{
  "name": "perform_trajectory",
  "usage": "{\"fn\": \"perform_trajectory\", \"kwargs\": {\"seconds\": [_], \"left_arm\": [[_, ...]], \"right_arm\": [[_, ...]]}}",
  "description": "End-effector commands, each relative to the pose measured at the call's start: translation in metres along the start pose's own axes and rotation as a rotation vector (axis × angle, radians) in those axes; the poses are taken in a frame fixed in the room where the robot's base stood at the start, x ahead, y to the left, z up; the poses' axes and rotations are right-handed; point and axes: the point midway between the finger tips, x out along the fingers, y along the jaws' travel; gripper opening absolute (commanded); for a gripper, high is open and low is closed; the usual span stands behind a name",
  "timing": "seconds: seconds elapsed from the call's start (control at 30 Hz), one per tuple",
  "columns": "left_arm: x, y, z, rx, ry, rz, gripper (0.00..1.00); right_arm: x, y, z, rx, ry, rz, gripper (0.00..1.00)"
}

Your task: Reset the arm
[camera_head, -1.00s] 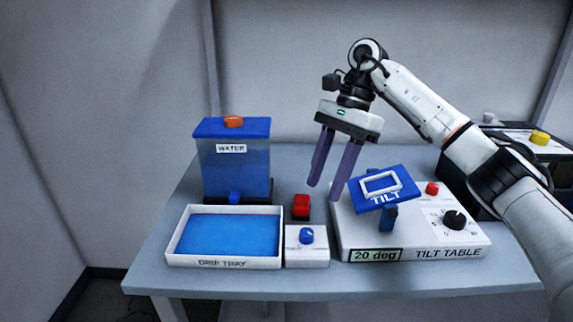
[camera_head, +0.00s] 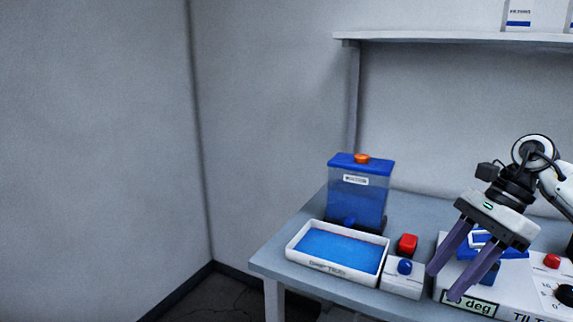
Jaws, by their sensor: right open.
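My right gripper (camera_head: 458,272) is at the right of the head view, its two long purple fingers spread apart and pointing down to the left. Nothing is between them. It hangs in front of the tilt table (camera_head: 512,292), a white box with a "deg" label, and hides part of it. The blue tilting plate (camera_head: 513,253) with a white frame shows partly behind the fingers. I cannot tell whether the fingers touch anything. My left gripper is not in view.
A water tank (camera_head: 358,200) with a blue lid and orange cap stands behind a drip tray (camera_head: 290,251). A red block (camera_head: 407,245) and a white box with a blue knob (camera_head: 405,267) are between the tray and the tilt table. A shelf (camera_head: 455,38) is above.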

Motion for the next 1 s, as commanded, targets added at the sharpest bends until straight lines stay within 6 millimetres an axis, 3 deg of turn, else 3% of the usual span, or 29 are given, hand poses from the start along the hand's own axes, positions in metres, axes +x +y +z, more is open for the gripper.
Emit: {"fn": "perform_trajectory", "kwargs": {"seconds": [0.2,0.37,0.5,0.6,0.67,0.77,0.83,0.97,1.0], "left_arm": [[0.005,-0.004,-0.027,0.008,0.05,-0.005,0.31],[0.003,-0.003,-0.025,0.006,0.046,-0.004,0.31],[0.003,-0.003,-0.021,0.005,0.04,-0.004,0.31],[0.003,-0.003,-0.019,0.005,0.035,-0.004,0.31],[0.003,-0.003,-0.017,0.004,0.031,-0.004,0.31],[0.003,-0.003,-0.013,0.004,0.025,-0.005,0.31],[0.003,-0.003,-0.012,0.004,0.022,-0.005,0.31],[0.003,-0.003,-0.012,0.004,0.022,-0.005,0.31],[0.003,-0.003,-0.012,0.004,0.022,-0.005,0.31]], "right_arm": [[0.057,-0.007,0.043,0.042,-0.186,0.009,0.42],[0.106,-0.006,0.091,0.135,-0.41,0.033,0.42],[0.149,0.001,0.151,0.34,-0.729,0.094,0.42],[0.165,0.003,0.186,0.584,-0.994,0.168,0.42],[0.17,0.001,0.198,0.757,-1.147,0.219,0.42],[0.178,-0.006,0.197,1.085,-1.381,0.313,0.42],[0.188,-0.011,0.182,1.342,-1.526,0.385,0.42],[0.222,-0.011,0.129,1.868,-1.751,0.515,0.42],[0.237,-0.005,0.107,2.043,-1.806,0.553,0.42]]}}
